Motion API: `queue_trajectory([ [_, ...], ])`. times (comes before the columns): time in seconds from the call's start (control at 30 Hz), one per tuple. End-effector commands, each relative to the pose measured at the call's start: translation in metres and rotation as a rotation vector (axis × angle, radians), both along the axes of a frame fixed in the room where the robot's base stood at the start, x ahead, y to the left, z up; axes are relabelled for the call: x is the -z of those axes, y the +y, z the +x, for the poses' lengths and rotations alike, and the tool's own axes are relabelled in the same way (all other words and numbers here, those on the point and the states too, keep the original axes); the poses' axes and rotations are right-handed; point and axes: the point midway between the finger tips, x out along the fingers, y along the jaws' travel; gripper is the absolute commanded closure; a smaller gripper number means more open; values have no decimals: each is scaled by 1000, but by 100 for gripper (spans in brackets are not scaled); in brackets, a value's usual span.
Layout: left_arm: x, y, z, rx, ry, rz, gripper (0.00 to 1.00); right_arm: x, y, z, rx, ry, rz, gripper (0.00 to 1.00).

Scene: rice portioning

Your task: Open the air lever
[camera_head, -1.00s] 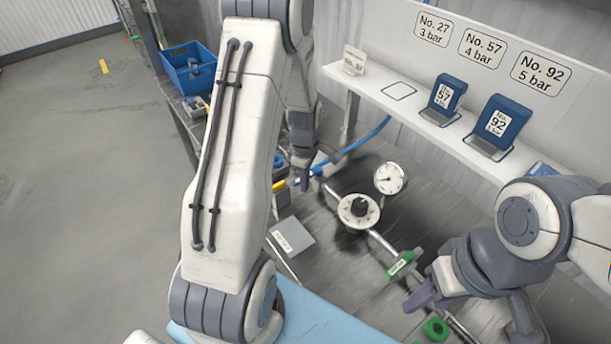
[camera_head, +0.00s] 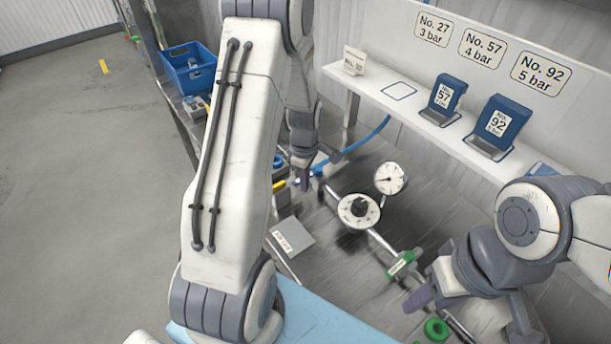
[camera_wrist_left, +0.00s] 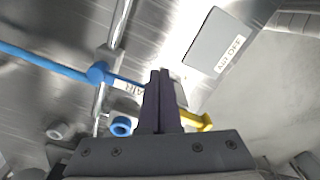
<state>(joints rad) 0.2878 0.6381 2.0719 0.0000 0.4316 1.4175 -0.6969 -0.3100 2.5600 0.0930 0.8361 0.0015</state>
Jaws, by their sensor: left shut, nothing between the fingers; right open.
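In the left wrist view the yellow lever (camera_wrist_left: 206,121) sticks out to the right from behind the shut fingers of my left gripper (camera_wrist_left: 160,75). A white label reading AIR (camera_wrist_left: 127,87) and a blue fitting (camera_wrist_left: 98,73) on a metal pipe lie just left of the fingertips. The fingers hide part of the lever; I cannot tell whether they touch it. In the head view my left gripper (camera_head: 302,182) is shut and empty beside the blue fitting (camera_head: 317,170), with a little yellow (camera_head: 279,186) showing to its left. My right gripper (camera_head: 425,292) is open at the lower right.
A pressure gauge (camera_head: 391,178), a round dial (camera_head: 359,210) and a green-labelled part (camera_head: 401,264) stand to the right. A shelf (camera_head: 420,115) with blue holders runs behind.

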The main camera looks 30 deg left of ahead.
Motion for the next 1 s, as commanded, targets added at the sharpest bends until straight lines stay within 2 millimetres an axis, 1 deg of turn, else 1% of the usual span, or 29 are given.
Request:
queue_trajectory([
  [0.27, 0, 2, 1, -1, 0, 0, 100, 0, 0, 0, 0, 0, 0, 50],
  [0.57, 0, 20, 8, -1, 0, 0, 100, -3, 0, 0, 0, 0, 0, 50],
  [0.87, 0, 21, 9, 0, 0, 0, 100, -3, 0, 0, 0, 0, 0, 50],
  [1.0, 0, 26, 11, -2, -1, 0, 100, -4, 0, 0, 0, 0, 0, 50],
])
